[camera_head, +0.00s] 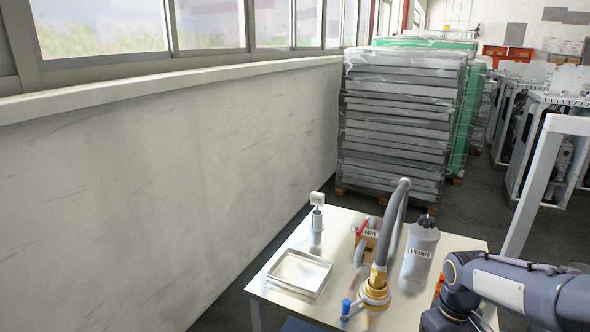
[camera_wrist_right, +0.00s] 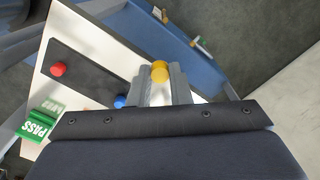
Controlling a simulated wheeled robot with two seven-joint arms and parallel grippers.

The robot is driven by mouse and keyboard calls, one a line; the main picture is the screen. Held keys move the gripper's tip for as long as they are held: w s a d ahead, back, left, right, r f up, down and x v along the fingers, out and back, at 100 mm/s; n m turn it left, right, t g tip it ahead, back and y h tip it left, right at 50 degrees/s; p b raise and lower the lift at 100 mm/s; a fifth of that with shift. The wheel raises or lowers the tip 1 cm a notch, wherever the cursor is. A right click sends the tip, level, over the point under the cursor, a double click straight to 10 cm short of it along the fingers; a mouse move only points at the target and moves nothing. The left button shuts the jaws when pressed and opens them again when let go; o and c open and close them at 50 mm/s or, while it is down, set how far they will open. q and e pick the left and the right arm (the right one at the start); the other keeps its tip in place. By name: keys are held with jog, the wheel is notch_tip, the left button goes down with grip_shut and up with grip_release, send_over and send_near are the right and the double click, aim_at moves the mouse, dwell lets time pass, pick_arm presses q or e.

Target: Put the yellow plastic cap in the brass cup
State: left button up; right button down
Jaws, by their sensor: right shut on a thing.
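My right gripper (camera_wrist_right: 161,78) is shut on the yellow plastic cap (camera_wrist_right: 160,70), which shows as a round yellow piece between the two grey fingertips in the right wrist view. In the head view only my right arm shows at the lower right; its gripper is not visible there. I cannot make out a clear brass cup. A brass-coloured round piece (camera_head: 375,296) stands on the table at the foot of a grey hose in the head view. My left gripper is not in view.
The table (camera_head: 262,282) holds a metal tray (camera_head: 299,273), a grey bottle (camera_head: 419,250) labelled STRAINER and a small white-topped stand (camera_head: 317,210).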

jog(key=w+a+f+m, duration=0.2)
jog(key=a+f, duration=0.9)
jog(key=a, duration=0.1)
jog(key=shift+w+m, duration=0.4)
